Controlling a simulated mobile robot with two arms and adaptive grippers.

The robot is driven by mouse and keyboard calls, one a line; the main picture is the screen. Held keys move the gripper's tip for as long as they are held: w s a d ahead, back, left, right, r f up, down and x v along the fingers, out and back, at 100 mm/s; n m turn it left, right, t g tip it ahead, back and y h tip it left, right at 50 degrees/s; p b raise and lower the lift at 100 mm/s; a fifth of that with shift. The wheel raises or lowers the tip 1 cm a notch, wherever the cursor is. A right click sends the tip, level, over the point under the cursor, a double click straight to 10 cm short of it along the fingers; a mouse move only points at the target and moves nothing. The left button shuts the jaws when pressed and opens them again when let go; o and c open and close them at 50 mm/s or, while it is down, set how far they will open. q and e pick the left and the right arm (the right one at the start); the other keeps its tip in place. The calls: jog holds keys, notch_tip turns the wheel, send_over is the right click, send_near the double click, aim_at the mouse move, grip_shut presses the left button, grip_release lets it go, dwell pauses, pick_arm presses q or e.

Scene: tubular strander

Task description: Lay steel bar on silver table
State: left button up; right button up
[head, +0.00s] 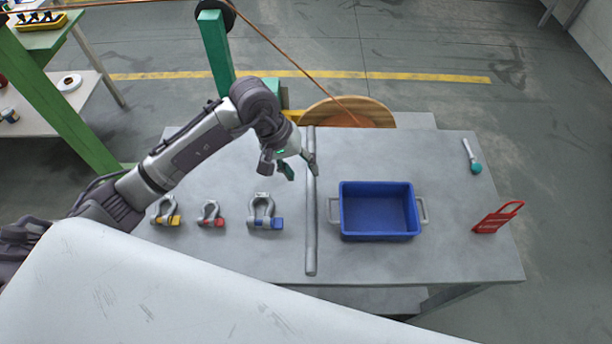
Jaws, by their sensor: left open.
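The steel bar (311,225) is a long grey rod. It appears to lie on the silver table (440,262), running from the back edge towards the front, between the shackles and the blue bin. My left gripper (300,171) is open over the bar's back half. One finger overlaps the bar in the picture and the other is left of it. I cannot tell whether a finger touches the bar. My right gripper is out of view.
A blue bin (345,228) with grey handles stands right of the bar. Shackles with a yellow (167,212), red (210,214) and blue pin (264,212) stand left. A red tag (494,219) and a teal-ended tool (472,157) lie at the right. A wooden reel (376,111) is behind.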

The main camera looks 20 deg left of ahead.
pick_arm(q)
jog(key=b+v, duration=0.1)
jog(key=v, duration=0.7)
jog(key=shift+a, duration=0.1)
dwell(1.4)
